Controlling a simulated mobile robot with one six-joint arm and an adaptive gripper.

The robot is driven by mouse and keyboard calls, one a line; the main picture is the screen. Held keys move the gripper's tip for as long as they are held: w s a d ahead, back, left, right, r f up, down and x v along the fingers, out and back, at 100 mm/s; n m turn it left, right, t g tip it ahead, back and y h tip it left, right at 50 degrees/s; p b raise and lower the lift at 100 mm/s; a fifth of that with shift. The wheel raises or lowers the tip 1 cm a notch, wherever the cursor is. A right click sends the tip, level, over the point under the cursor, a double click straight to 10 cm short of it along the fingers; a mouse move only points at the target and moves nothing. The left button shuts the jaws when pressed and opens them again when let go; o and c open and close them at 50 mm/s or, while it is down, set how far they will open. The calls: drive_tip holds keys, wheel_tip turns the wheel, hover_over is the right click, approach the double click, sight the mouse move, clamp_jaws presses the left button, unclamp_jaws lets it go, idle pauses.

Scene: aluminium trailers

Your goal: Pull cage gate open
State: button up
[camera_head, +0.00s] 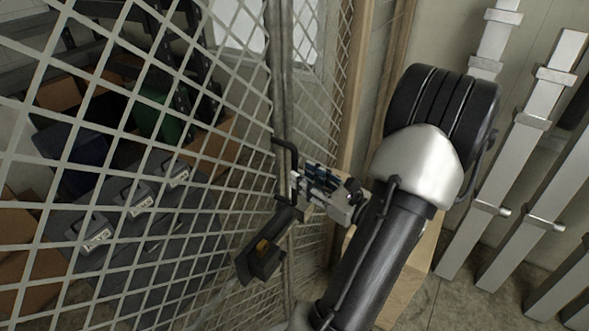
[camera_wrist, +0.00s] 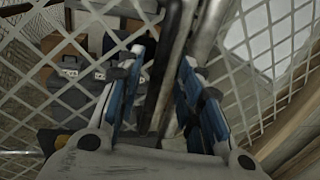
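The cage gate (camera_head: 130,150) is a pale diamond mesh panel on the left in the head view, with a grey upright frame bar (camera_head: 279,70) at its right edge. A black bar handle (camera_head: 289,158) stands out from this frame. My gripper (camera_head: 297,188) is at the lower part of the handle. In the wrist view, my gripper's two blue-padded fingers (camera_wrist: 160,98) stand apart, one on each side of the dark handle (camera_wrist: 168,70). Gaps seem to show beside the handle; whether either pad touches it is unclear. The gate appears closed, though its far edge is hard to judge.
A dark latch box with a yellow mark (camera_head: 262,250) sits just below my gripper. Behind the mesh are grey cases (camera_head: 135,200) and cardboard boxes. Wooden posts (camera_head: 355,90) stand right of the gate. Metal rails (camera_head: 520,150) lean along the right wall.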

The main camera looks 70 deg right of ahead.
drive_tip(key=shift+x, duration=2.3)
clamp_jaws()
